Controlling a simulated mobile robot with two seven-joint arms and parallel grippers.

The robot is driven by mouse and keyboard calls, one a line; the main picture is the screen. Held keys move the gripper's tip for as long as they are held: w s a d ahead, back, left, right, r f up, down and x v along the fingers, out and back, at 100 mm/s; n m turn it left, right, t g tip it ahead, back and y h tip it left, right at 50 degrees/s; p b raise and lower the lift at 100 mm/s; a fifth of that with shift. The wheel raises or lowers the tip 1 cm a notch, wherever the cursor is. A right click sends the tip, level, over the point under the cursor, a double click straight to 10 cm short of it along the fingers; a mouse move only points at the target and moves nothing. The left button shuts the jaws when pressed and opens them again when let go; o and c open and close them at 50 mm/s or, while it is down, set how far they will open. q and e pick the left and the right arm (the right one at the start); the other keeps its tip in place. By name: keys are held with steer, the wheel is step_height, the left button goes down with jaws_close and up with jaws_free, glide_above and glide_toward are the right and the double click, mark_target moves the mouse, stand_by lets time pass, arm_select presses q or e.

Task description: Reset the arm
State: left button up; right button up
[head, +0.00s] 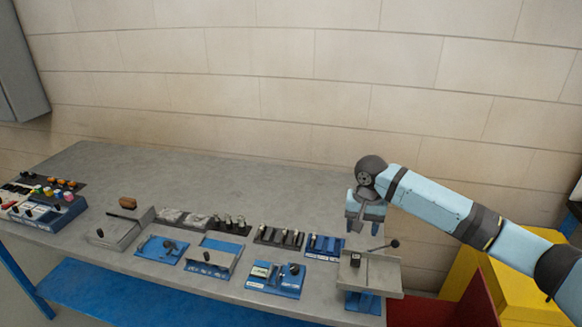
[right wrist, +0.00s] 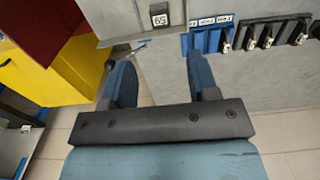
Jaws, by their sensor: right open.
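My right arm comes in from the right in the head view. My right gripper (head: 365,224) points down above the right end of the bench, near the grey fixture (head: 380,277). Its two blue fingers are apart with nothing between them in the right wrist view (right wrist: 160,62). The fixture carries a black-knobbed lever (head: 393,244) and a small black block (head: 355,259). A labelled black block (right wrist: 160,16) shows beyond the fingers in the wrist view. My left gripper is not in view.
The grey bench (head: 250,175) holds several switch and lever panels along its front, including a blue rack (head: 325,245). Its back half is clear. A yellow cabinet (head: 510,285) and a red panel (head: 470,305) stand at the right. A block wall runs behind.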

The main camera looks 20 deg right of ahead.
steer(key=s+a+f+n+t+y, duration=0.1)
steer(key=s+a+f+n, duration=0.35)
steer(key=s+a, duration=0.35)
steer(key=s+a+f+n+t+y, duration=0.1)
steer(key=s+a+f+n, duration=0.2)
steer(key=s+a+f, duration=0.4)
steer(key=s+d+r+t+h, duration=0.1)
steer(key=s+d+r, duration=0.1)
steer(key=s, duration=0.8)
steer(key=s+d+r+t+h, duration=0.1)
steer(key=s+d, duration=0.1)
steer(key=s, duration=0.8)
steer(key=w+a+f+n+t+y+p, duration=0.2)
steer(key=w+a+f+t, duration=0.4)
steer(key=f, duration=0.4)
steer(key=shift+w+t+y+p, duration=0.15)
steer(key=shift+t+y+p, duration=0.35)
steer(key=shift+y+p, duration=0.1)
